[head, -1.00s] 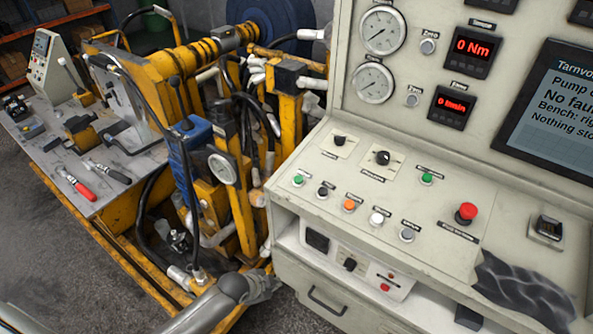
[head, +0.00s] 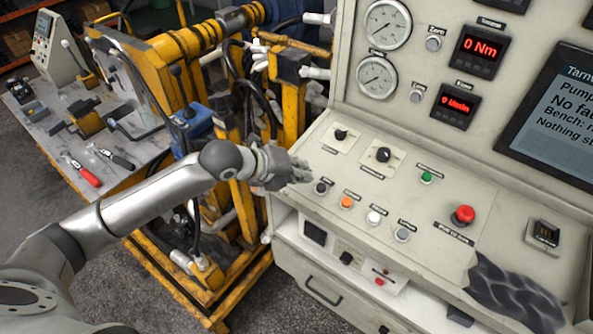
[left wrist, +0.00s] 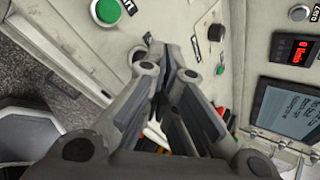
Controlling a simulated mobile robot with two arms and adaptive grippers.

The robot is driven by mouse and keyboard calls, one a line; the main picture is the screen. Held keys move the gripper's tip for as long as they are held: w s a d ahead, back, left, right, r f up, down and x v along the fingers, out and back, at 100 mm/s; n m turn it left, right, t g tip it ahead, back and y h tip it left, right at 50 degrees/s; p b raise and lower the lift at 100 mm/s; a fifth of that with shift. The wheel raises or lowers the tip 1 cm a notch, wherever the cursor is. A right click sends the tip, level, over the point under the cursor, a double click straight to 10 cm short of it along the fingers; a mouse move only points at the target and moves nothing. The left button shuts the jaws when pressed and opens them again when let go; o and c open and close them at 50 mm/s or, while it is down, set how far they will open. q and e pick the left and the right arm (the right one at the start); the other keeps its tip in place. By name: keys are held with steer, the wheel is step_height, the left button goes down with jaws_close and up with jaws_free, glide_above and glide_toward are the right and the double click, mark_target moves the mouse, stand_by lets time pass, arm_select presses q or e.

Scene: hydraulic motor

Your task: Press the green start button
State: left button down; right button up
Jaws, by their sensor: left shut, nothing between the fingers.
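Two green buttons are on the cream console. One green button (head: 427,177) shows in the head view, right of the black knobs; its label is too small to read. The other, at the console's left end, is hidden behind my left gripper (head: 301,172) in the head view. It shows in the left wrist view as a large green button (left wrist: 107,11) at the top, left of the fingertips and apart from them in the picture. My left gripper, also in the left wrist view (left wrist: 166,52), is shut and empty over the console's left edge. My right gripper is not in view.
A row of orange (head: 347,202), white and grey buttons lies right of my left gripper. A red mushroom button (head: 464,214) and a dark crumpled cloth (head: 500,290) are further right. A yellow machine frame (head: 165,65) stands left of the console.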

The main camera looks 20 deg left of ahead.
arm_select(q)
steer(key=w+a+r+m, duration=0.4)
steer(key=r, duration=0.1)
steer(key=shift+r+m+t, duration=0.3)
steer(key=shift+r+t, duration=0.1)
steer(key=shift+w+f, duration=0.1)
steer(key=shift+f, duration=0.05)
steer(key=f+b, duration=0.6)
steer(key=shift+w+d+f, duration=0.1)
steer(key=shift+w, duration=0.3)
steer(key=shift+w+d+f+b, duration=0.1)
steer(key=shift+w+f+b, duration=0.1)
steer(key=shift+f+b, duration=0.65)
steer(key=shift+f, duration=0.3)
steer(key=shift+f, duration=0.35)
